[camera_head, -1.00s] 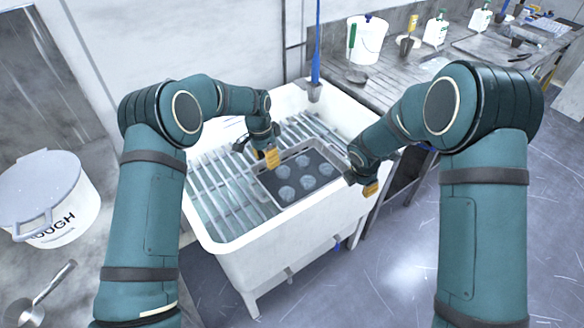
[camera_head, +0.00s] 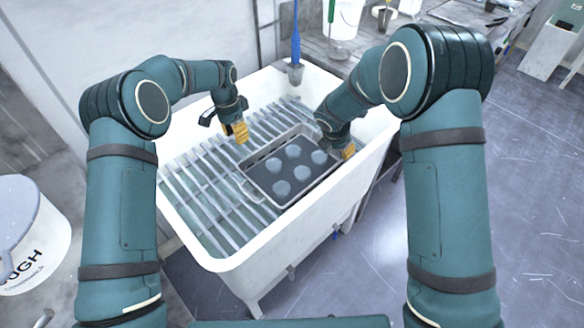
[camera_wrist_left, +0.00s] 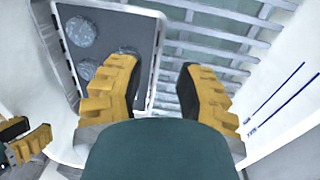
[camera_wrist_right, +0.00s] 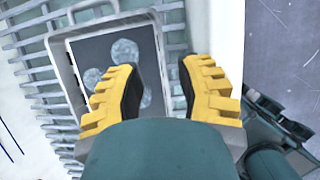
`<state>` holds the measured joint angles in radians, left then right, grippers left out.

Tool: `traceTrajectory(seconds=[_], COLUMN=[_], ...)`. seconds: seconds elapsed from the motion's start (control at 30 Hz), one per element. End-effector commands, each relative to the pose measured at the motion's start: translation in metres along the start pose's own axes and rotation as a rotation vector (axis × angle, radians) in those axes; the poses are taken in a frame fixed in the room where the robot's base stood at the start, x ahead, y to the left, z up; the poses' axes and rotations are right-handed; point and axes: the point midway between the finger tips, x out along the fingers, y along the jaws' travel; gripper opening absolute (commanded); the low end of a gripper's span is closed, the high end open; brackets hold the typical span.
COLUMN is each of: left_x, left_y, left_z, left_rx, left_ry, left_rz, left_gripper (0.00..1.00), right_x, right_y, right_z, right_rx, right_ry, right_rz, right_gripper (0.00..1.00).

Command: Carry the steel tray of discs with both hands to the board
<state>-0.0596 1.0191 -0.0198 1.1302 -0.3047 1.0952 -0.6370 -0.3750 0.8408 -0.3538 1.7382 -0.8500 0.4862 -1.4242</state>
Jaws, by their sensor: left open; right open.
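The steel tray (camera_head: 257,176), a shallow rectangle with a dark floor, lies on the slatted rack of the white sink in the head view. Several pale round discs (camera_head: 281,187) lie in it. My left gripper (camera_head: 240,134) is open and empty, above the slats just off the tray's far left side. My right gripper (camera_head: 348,150) is open at the tray's right corner, partly hidden by its wrist. In the right wrist view the tray's rim (camera_wrist_right: 158,50) passes near the open fingers, and a handle (camera_wrist_right: 92,8) shows at one end. Contact cannot be told. I cannot identify the board.
The white sink (camera_head: 262,262) has raised walls around the slats (camera_head: 205,195). A blue-handled brush (camera_head: 295,70) stands at its far corner. A lidded white bucket (camera_head: 35,235) is at the left. A bench with a white container (camera_head: 342,22) is behind. Open floor lies right.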

Motion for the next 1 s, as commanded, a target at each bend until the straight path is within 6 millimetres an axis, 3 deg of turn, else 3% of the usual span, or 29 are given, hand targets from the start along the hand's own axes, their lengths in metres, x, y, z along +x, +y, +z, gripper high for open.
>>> traceTrajectory(seconds=[0.37,1.0], left_x=[0.009,0.114], left_y=[-0.001,0.000], left_z=[0.001,0.001], left_rx=[-0.002,-0.002], left_ry=[-0.002,-0.002], left_rz=[0.001,0.002], left_gripper=[0.36,0.36], right_x=[0.008,0.114], right_y=[0.000,0.000], right_z=[0.000,-0.001], right_rx=[0.000,0.000], right_ry=[0.001,0.001], right_rz=[-0.001,-0.002], right_gripper=[0.36,0.36])
